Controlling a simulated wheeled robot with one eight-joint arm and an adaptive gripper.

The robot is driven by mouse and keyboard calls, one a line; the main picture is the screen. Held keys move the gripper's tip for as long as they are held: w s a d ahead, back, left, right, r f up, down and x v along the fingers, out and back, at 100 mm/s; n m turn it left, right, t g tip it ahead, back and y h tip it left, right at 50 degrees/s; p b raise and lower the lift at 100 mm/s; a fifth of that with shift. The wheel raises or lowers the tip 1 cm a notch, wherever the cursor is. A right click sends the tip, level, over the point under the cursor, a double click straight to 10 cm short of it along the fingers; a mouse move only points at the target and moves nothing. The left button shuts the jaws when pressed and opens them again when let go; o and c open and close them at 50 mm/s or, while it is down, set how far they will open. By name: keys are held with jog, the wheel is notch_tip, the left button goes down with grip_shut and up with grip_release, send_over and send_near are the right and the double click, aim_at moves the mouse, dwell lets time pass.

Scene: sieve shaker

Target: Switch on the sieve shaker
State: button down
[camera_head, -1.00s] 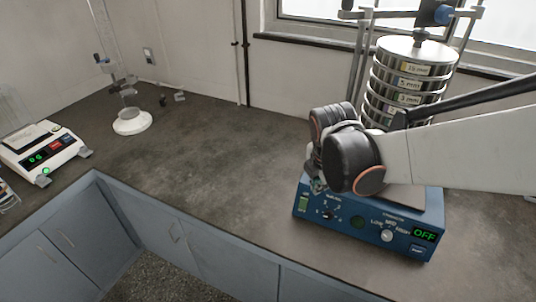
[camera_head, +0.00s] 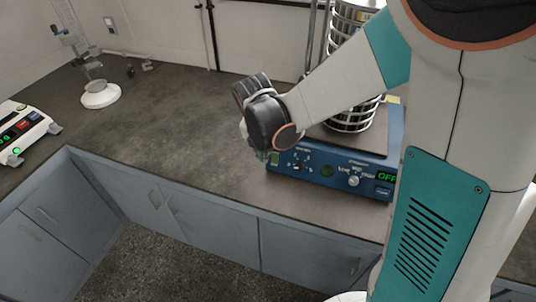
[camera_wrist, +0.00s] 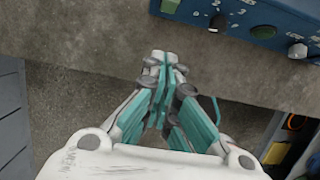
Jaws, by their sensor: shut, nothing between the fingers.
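The sieve shaker has a blue base (camera_head: 312,173) with a control panel and a stack of metal sieves (camera_head: 343,22) on top, in the head view. Its display (camera_head: 386,177) reads OFF in green. In the head view my wrist largely hides the gripper.
A white balance (camera_head: 20,132) stands on the left counter, and a stand with a white round base (camera_head: 100,95) stands at the back left. The dark counter (camera_head: 180,110) between them and the shaker is clear. Its front edge lies below the shaker.

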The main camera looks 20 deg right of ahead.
aim_at(275, 157)
jog(key=w+d+f+b, duration=0.3)
jog(key=w+f+b, duration=0.1)
jog(key=f, duration=0.5)
jog(key=shift+w+d, duration=0.4)
jog(key=shift+w, duration=0.25)
